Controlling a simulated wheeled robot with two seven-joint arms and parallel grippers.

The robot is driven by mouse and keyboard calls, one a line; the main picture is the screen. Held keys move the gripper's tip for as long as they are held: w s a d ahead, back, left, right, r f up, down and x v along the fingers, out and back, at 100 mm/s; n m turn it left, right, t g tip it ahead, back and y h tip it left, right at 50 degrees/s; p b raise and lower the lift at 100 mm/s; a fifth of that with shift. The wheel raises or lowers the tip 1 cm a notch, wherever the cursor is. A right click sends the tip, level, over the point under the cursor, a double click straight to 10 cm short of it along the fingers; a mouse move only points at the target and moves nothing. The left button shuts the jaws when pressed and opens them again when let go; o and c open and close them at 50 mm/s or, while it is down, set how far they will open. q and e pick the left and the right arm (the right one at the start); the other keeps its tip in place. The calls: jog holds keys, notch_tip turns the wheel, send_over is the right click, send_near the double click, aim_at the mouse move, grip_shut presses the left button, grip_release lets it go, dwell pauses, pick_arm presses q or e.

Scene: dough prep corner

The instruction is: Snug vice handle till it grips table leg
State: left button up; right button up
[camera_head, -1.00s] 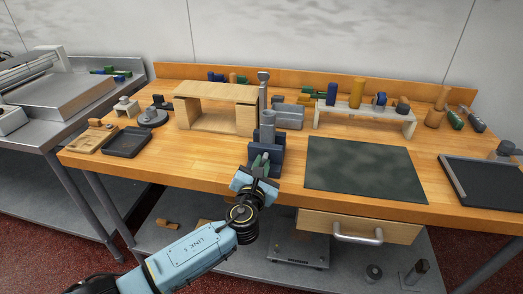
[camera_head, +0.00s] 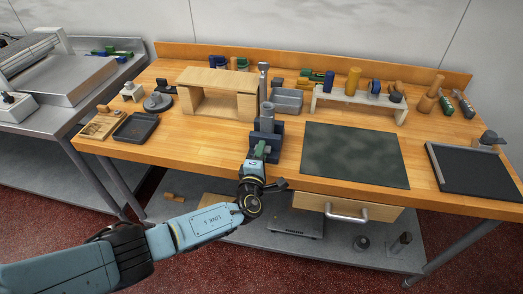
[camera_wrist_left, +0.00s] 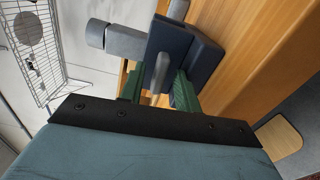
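The dark blue vice (camera_head: 266,141) stands at the front edge of the wooden table (camera_head: 205,148), with a grey cylinder on it. It also shows in the left wrist view (camera_wrist_left: 200,62), where a flat grey handle bar (camera_wrist_left: 160,70) sticks out from it. My left gripper (camera_head: 260,151) is right in front of the vice. In the left wrist view its green fingers (camera_wrist_left: 158,92) are apart, one on each side of the handle bar, with a visible gap. The handle is mostly hidden in the head view. My right gripper is not in view.
A dark green mat (camera_head: 355,154) lies right of the vice, above a drawer with a grey handle (camera_head: 347,216). A wooden shelf box (camera_head: 216,92) and grey bin (camera_head: 287,101) stand behind. A dark tray (camera_head: 136,127) lies left. Table front left of the vice is clear.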

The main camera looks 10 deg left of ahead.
pick_arm(q)
jog(key=shift+s+r+p, duration=0.1)
jog(key=shift+s+p, duration=0.3)
jog(key=shift+p, duration=0.05)
jog(key=s+p, duration=0.3)
jog(key=s, duration=0.3)
jog(key=shift+p, duration=0.35)
